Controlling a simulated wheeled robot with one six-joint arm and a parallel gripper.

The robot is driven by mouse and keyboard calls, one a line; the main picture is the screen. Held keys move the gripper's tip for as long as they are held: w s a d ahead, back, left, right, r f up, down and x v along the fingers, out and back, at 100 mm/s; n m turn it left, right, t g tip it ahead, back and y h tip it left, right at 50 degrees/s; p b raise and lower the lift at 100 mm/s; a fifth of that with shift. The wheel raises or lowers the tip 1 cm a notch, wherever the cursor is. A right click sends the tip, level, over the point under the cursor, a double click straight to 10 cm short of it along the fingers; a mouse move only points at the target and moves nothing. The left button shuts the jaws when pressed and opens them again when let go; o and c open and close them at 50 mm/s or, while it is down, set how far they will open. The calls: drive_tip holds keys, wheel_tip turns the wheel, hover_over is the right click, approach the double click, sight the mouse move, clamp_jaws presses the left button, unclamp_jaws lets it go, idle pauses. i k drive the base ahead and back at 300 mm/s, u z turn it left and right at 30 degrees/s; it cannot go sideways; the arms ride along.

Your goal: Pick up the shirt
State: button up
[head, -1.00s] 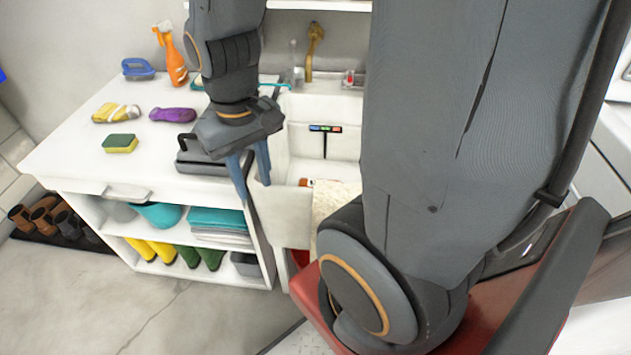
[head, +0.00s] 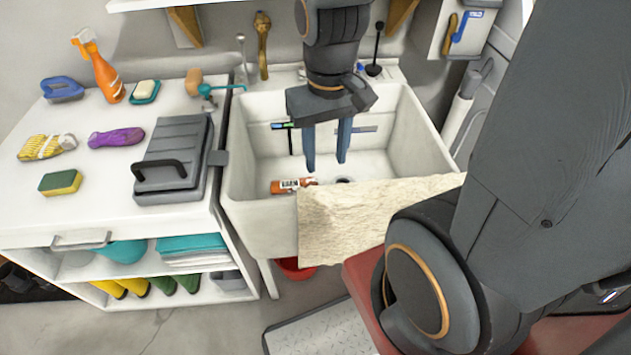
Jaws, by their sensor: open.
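A cream, rough-textured cloth (head: 350,222), which may be the shirt, hangs over the front rim of the white sink (head: 262,235). Its right end passes behind my arm. No other shirt-like garment shows plainly. My gripper (head: 327,168) points down over the sink basin, its two blue-grey fingers apart with nothing between them. It is behind and above the cloth, apart from it. An orange tube with a label (head: 290,186) lies in the sink, left of the fingers.
A dark grey case (head: 172,150), a yellow-green sponge (head: 60,182), a purple object (head: 116,137) and an orange spray bottle (head: 100,68) stand on the left counter. Folded teal cloths (head: 190,244) lie on the shelf below. The sink walls surround the fingers.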

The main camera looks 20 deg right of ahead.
sight(286, 187)
drive_tip(key=k, duration=1.25)
drive_tip(key=u, duration=0.75)
drive_tip(key=i, duration=1.25)
drive_tip(key=z, duration=0.8)
drive_tip(key=i, duration=0.45)
drive_tip(key=z, duration=0.45)
